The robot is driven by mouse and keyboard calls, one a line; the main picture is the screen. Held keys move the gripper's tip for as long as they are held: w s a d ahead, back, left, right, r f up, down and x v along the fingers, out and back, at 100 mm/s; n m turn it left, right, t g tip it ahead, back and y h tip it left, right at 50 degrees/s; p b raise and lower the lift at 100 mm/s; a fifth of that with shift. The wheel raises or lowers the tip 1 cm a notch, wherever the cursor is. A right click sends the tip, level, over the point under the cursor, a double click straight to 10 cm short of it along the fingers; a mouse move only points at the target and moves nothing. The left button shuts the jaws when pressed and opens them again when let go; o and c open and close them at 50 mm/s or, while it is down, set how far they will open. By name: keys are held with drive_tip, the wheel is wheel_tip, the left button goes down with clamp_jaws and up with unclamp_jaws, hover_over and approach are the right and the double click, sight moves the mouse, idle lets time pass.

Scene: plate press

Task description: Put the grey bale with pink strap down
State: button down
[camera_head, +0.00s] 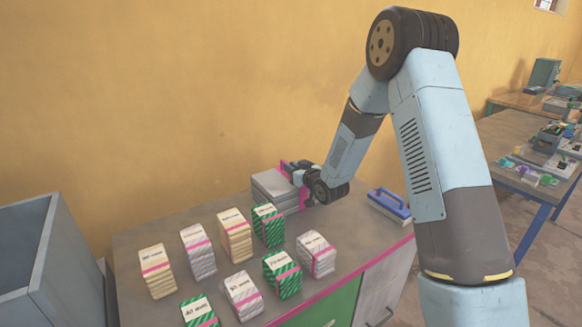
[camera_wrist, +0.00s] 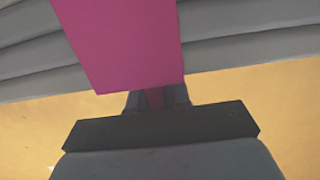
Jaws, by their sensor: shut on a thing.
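The grey bale (camera_head: 272,188) is a stack of grey layers at the back right of the worktable. Its pink strap (camera_head: 303,196) shows at its right side. My gripper (camera_head: 298,174) is shut on the bale at the strap side. In the wrist view the grey layers (camera_wrist: 245,30) and the wide pink strap (camera_wrist: 125,45) fill the top, and my gripper (camera_wrist: 157,100) meets the strap's lower edge. Whether the bale touches the tabletop or hangs just above it, I cannot tell.
Several small strapped stacks with paper labels, such as a green one (camera_head: 268,228) and a white one (camera_head: 316,256), stand on the worktable (camera_head: 140,237) in front of the bale. A blue-handled tool (camera_head: 390,206) lies to the right. A grey bin (camera_head: 75,255) stands at left.

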drive_tip(key=c, duration=1.1)
unclamp_jaws()
drive_tip(key=shift+f, duration=0.1)
drive_tip(key=shift+s, duration=0.1)
drive_tip(key=v, duration=1.2)
drive_tip(key=s+d+r+m+g+h, duration=0.1)
drive_tip(key=s+d+r+m+h, duration=0.1)
drive_tip(key=s+d+r+h, duration=0.4)
drive_tip(key=s+d+r+m+g+h, duration=0.1)
drive_tip(key=s+d+r+g+h, duration=0.15)
drive_tip(key=d+r, duration=0.6)
drive_tip(key=s+d+r+m+g, duration=0.1)
drive_tip(key=s+r, duration=0.1)
drive_tip(key=s, duration=0.7)
drive_tip(key=s+d+r+m+g, duration=0.1)
drive_tip(key=s+r+g, duration=0.1)
drive_tip(key=s, duration=0.7)
drive_tip(key=s+d+r+m+g, duration=0.1)
drive_tip(key=s+r, duration=0.2)
drive_tip(key=s, duration=0.6)
drive_tip(key=shift+r+m+g+h, duration=0.25)
drive_tip(key=shift+r+m+h, duration=0.05)
drive_tip(key=shift+m+h, duration=0.1)
